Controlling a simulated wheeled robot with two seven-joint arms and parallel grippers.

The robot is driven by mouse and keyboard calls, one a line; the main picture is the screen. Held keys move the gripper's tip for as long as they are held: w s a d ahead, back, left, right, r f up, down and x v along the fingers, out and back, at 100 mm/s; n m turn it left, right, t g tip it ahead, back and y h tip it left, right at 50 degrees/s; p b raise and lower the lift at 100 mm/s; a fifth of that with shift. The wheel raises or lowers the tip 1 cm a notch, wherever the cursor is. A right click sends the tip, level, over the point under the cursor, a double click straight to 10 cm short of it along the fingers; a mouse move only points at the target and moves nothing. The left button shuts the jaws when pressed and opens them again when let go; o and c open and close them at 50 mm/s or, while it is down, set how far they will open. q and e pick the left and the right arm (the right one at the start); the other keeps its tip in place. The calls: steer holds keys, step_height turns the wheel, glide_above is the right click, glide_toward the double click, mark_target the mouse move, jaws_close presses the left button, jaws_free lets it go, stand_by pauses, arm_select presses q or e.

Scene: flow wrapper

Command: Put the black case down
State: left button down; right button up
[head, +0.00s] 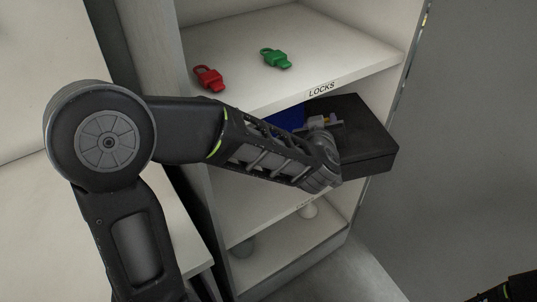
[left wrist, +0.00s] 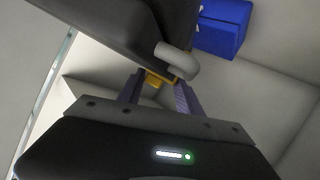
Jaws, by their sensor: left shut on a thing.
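The black case (head: 352,132) is a dark box that sticks partly out of the cabinet at the compartment below the shelf labelled LOCKS. It also shows at the top of the left wrist view (left wrist: 125,25), tilted, with a grey handle (left wrist: 178,62). My left gripper (left wrist: 160,88) has its two fingers at the case's handle side and is shut on the case. In the head view the left gripper (head: 328,122) is partly hidden behind my own wrist. I cannot tell whether the case touches the shelf under it. Only a bit of my right arm shows at the lower right corner.
A blue box (head: 286,120) stands in the same compartment, left of the case; it also shows in the left wrist view (left wrist: 222,28). A red lock (head: 208,78) and a green lock (head: 275,58) lie on the shelf above (head: 330,50).

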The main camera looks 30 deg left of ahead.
arm_select(q)
steer(key=s+d+f+n+g+y+p, duration=0.1)
steer(key=s+d+f+n+y+p, duration=0.15)
steer(key=s+f, duration=0.25)
steer(key=s+d+f+n+g+y+p, duration=0.1)
steer(key=s+f+p, duration=0.3)
steer(key=s+f, duration=0.15)
steer(key=s+a+n+g+y+p, duration=0.2)
steer(key=s+a, duration=0.2)
steer(key=s, duration=0.2)
steer(key=s+a+r+n+g+y+p, duration=0.1)
steer(key=s+a+n+g+y+p, duration=0.1)
steer(key=s, duration=0.5)
steer(key=a+n, duration=0.1)
steer(key=a, duration=0.1)
steer(key=shift+a+g+y, duration=0.3)
steer(key=shift+y, duration=0.05)
